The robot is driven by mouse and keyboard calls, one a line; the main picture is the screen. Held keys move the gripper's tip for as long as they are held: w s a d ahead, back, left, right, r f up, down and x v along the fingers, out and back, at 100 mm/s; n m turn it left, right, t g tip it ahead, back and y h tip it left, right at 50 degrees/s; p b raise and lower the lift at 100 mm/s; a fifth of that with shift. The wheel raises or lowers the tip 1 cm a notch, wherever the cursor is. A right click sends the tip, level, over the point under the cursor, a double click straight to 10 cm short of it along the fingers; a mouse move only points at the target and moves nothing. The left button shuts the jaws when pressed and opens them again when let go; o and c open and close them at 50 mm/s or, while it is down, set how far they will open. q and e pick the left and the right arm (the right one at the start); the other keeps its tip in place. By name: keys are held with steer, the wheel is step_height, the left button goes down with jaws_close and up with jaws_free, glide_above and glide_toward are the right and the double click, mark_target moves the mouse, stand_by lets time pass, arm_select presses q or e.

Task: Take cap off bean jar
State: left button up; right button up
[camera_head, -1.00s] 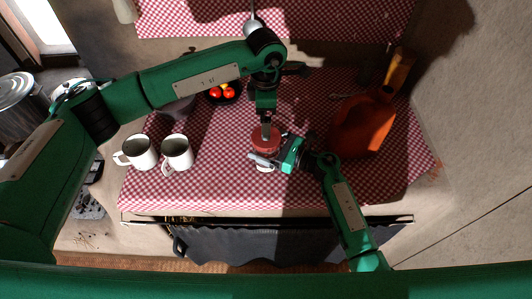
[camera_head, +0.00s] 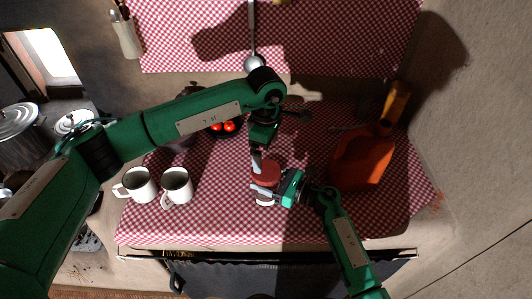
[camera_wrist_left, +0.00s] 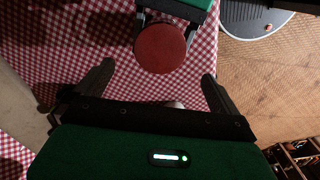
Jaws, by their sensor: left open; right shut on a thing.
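The bean jar has a round dark-red cap (camera_head: 265,173) and stands on the checked cloth; its pale lower body (camera_head: 265,200) shows just under my right gripper. The cap also shows from above in the left wrist view (camera_wrist_left: 160,48). My right gripper (camera_head: 264,190) is shut on the jar from the front right, below the cap. My left gripper (camera_head: 257,161) is open just above and behind the cap. In the left wrist view its two fingers (camera_wrist_left: 158,72) are spread wide, with the cap ahead between their lines and nothing held. Most of the jar's body is hidden.
Two white mugs (camera_head: 175,187) stand to the left. A dark bowl with red tomatoes (camera_head: 223,127) sits behind my left arm. A large orange-red vessel (camera_head: 362,158) stands to the right. The cloth (camera_head: 220,222) in front is clear.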

mark_target(266, 170)
arm_select(q)
steer(key=m, duration=0.4)
steer(key=shift+m, duration=0.4)
steer(key=m, duration=0.4)
steer(key=shift+f, duration=4)
